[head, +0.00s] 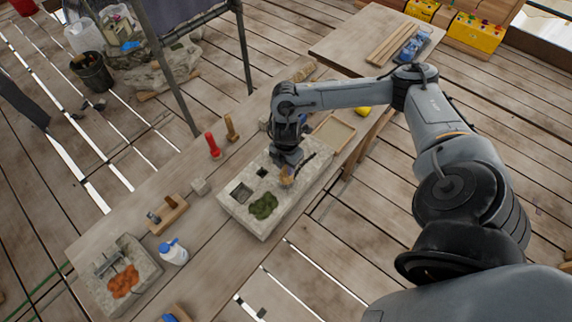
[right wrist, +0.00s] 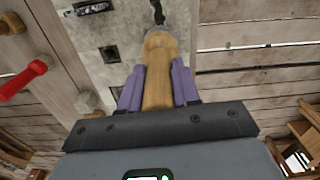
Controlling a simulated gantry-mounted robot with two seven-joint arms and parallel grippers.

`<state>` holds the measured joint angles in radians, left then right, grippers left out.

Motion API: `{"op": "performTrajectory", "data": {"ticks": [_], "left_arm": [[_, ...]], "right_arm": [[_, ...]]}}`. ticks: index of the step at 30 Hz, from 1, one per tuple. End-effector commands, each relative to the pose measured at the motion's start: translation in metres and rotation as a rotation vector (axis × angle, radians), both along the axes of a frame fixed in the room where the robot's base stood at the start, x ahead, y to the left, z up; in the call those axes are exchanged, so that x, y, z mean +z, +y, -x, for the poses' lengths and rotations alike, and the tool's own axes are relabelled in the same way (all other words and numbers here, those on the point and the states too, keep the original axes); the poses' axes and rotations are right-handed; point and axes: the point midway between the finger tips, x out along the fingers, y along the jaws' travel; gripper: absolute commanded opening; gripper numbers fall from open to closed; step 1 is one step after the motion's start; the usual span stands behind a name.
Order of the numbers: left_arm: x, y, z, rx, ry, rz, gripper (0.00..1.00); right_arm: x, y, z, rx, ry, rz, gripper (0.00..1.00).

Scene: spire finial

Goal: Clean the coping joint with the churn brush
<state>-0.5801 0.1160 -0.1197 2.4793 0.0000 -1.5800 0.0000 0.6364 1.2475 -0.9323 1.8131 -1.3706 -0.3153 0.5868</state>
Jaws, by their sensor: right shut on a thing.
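The pale stone coping block (head: 238,212) lies on the long wooden table, with square sockets and a patch of green moss (head: 263,206) in its top. A dark, narrow streak (head: 306,160), perhaps the joint, runs across its right part. My right gripper (head: 286,172) is over the block, beside this streak. In the right wrist view its purple fingers (right wrist: 158,88) are shut on the wooden handle of the brush (right wrist: 158,75). The handle points at the stone; its far end is close to a dark mark there. I cannot tell whether it touches. My left gripper is out of view.
Left of the block stand a red-handled tool (head: 213,145), a wooden-handled tool (head: 231,128), a small stone cube (head: 200,187) and a white-and-blue bottle (head: 174,252). A shallow tray (head: 333,133) lies behind the block. A stone trough (head: 145,262) is at the front left.

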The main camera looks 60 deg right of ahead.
Motion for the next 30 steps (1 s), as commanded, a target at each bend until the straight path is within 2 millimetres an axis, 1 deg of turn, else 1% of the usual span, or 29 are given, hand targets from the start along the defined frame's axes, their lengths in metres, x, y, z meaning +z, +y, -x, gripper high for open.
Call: {"op": "performTrajectory", "data": {"ticks": [19,30], "left_arm": [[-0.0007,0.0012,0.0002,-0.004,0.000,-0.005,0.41],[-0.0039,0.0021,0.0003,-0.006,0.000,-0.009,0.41]], "right_arm": [[-0.0005,0.0000,-0.0003,0.000,-0.001,0.000,0.00],[-0.0066,0.0001,-0.0003,0.000,-0.001,0.000,0.00]]}}
